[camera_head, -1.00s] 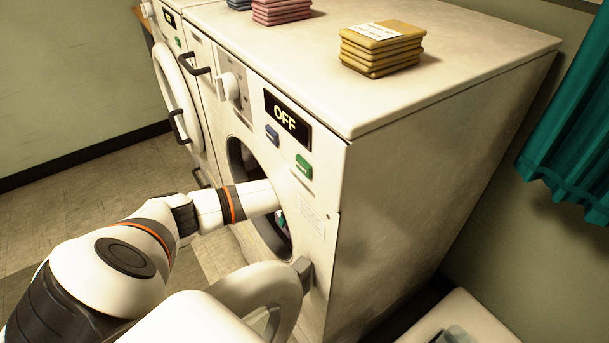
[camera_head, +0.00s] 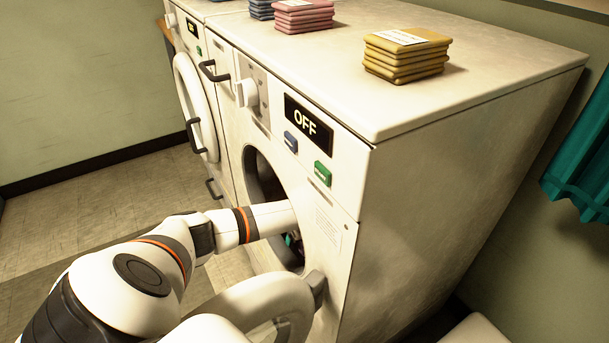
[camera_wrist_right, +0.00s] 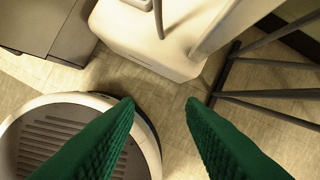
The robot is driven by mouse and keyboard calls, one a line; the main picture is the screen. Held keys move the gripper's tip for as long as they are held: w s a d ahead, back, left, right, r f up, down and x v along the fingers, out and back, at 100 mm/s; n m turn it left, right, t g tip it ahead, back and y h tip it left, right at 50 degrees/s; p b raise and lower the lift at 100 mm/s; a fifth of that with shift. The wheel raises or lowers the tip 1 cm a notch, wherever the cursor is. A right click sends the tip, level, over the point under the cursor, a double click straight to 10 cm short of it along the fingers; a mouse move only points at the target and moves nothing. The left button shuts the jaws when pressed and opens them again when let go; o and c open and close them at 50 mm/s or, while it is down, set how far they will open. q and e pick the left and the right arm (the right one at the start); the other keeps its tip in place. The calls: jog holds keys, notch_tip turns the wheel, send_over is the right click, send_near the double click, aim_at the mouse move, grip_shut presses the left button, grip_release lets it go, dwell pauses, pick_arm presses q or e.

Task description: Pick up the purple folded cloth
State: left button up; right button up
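I cannot make out a purple folded cloth in either view. In the head view my left arm reaches into the round opening (camera_head: 262,180) of the near white washing machine (camera_head: 440,200). The left gripper is hidden inside the drum, so its fingers do not show. A small bit of teal and dark items (camera_head: 292,242) shows in the drum beside my arm; its shape is unclear. My right gripper (camera_wrist_right: 160,102) has green ridged fingers, stands open and is empty above the floor in the right wrist view.
The machine's round door (camera_head: 262,300) hangs open below my left arm. On top are stacks of yellow (camera_head: 405,58), pink (camera_head: 303,17) and blue (camera_head: 261,9) folded cloths. The display (camera_head: 308,124) reads OFF. A teal curtain (camera_head: 585,165) hangs at right.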

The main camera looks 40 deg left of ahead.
pick_arm(q)
jog(key=shift+f, duration=0.1)
pick_arm(e)
jog(key=shift+w+f, duration=0.1)
jog(key=shift+f, duration=0.1)
jog(key=shift+f, duration=0.3)
pick_arm(q)
jog(key=shift+f, duration=0.15)
pick_arm(e)
jog(key=shift+a+f, duration=0.1)
jog(key=shift+f, duration=0.2)
dwell(0.4)
pick_arm(q)
jog(key=c, duration=1.1)
pick_arm(e)
jog(key=shift+r, duration=0.15)
